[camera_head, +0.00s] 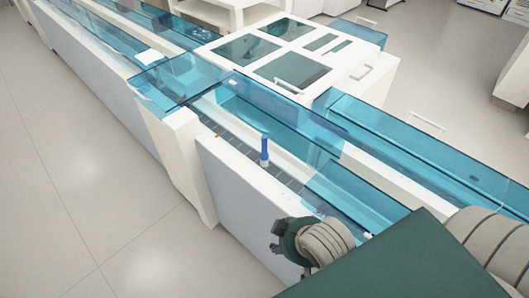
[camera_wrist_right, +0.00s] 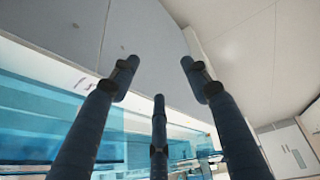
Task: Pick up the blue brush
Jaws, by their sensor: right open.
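The blue brush (camera_head: 264,147) stands upright on the narrow white ledge of the tube track (camera_head: 247,163), near the middle of the head view. Its lower end is white. My right gripper (camera_head: 279,242) is at the lower middle of the head view, below the brush in the picture and apart from it. In the right wrist view the fingers of this gripper (camera_wrist_right: 160,78) are spread apart with nothing between them. I cannot make out the brush in the wrist view. My left gripper is not in view.
Clear blue covers (camera_head: 275,103) run along the track behind the brush. A white cabinet with dark glass panels (camera_head: 292,70) stands farther back. A grey side panel (camera_head: 238,200) drops from the ledge. The tiled floor (camera_head: 90,170) at left is free.

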